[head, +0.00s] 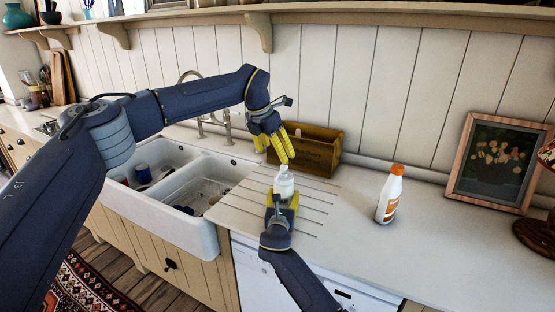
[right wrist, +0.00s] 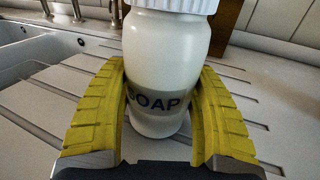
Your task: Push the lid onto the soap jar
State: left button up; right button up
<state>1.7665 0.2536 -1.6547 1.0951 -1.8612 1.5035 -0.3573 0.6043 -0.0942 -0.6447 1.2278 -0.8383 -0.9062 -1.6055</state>
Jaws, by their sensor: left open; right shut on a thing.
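The soap jar (head: 284,183) is a white bottle standing upright on the grooved drainboard. In the right wrist view the jar (right wrist: 165,55) shows a grey band reading "SOAP". A white ribbed lid (right wrist: 182,4) sits at its top, cut off by the frame edge; I cannot tell how firmly it is seated. My right gripper (head: 282,200) is shut on the jar's body, yellow fingers (right wrist: 160,90) on either side. My left gripper (head: 286,157) is open above the jar, fingers pointing down, its tips close to the lid; contact is unclear.
A wooden crate (head: 318,142) stands behind the jar. A white bottle with an orange cap (head: 390,195) and a framed picture (head: 490,160) stand to the right. The double sink (head: 165,235) holding dishes is to the left. The counter (head: 345,235) between jar and bottle is clear.

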dwell(0.4)
jog(key=o, duration=1.6)
jog(key=shift+o, duration=0.2)
jog(key=s, duration=0.4)
jog(key=s+a, duration=0.1)
jog(key=s, duration=0.7)
jog(key=shift+a, duration=0.15)
